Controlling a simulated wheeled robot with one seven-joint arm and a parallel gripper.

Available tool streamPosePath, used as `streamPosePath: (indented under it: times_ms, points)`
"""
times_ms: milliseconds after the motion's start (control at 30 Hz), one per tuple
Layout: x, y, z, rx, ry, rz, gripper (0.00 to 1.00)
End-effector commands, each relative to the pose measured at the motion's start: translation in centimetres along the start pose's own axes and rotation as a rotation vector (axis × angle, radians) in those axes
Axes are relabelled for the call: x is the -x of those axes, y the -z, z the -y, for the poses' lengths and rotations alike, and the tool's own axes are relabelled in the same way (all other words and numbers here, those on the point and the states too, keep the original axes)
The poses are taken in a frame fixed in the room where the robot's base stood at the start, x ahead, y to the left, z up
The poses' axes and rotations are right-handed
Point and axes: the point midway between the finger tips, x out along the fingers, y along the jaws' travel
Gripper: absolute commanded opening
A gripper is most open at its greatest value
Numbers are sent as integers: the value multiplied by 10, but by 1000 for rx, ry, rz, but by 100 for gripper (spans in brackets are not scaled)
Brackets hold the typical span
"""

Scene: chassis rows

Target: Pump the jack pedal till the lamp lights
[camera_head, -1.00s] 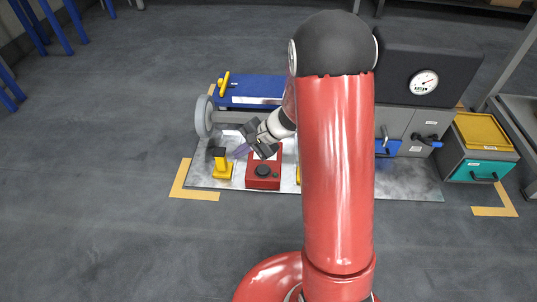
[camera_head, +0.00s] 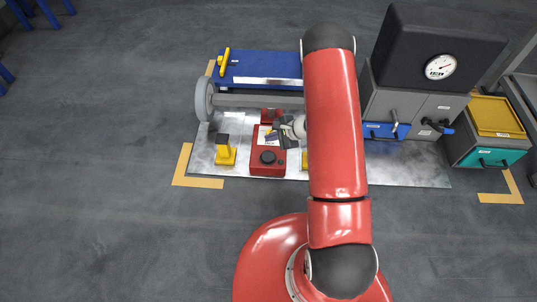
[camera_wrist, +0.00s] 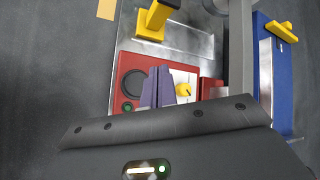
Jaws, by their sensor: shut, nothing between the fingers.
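The red jack box (camera_head: 267,170) lies on the metal floor plate, with a round black pedal-like disc (camera_head: 268,157) on top. The disc also shows in the wrist view (camera_wrist: 133,84). A small dark-green round lamp (camera_wrist: 127,107) sits beside the disc; I see no clear glow on it. My gripper (camera_head: 272,136) is over the back part of the box, by its pale label. In the wrist view its purple fingers (camera_wrist: 158,87) are shut together and empty, appearing to the right of the disc. They partly hide the label and box; contact cannot be told.
Yellow stands with dark tops, one at left (camera_head: 225,155), flank the box. A grey wheel (camera_head: 204,99) and axle lie behind it, before a blue panel (camera_head: 260,68). A grey cabinet with a gauge (camera_head: 440,67) and a teal drawer unit (camera_head: 490,150) stand right.

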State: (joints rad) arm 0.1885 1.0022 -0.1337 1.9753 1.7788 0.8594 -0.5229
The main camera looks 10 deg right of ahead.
Motion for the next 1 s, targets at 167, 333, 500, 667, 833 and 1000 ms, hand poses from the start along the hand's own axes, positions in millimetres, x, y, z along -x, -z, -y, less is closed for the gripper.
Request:
streamPosePath:
  times_ms: [167, 333, 500, 667, 833, 1000]
  points:
    - [-2, 1, -2, 0, -1, 1, 0]
    - [-10, 7, -7, 1, -2, 1, 0]
    - [-25, 18, -18, 1, -2, 0, 0]
    - [-41, 30, -31, 0, -3, 1, 0]
    - [-58, 42, -42, 2, 0, 1, 0]
    - [-62, 45, -45, 2, 0, 1, 0]
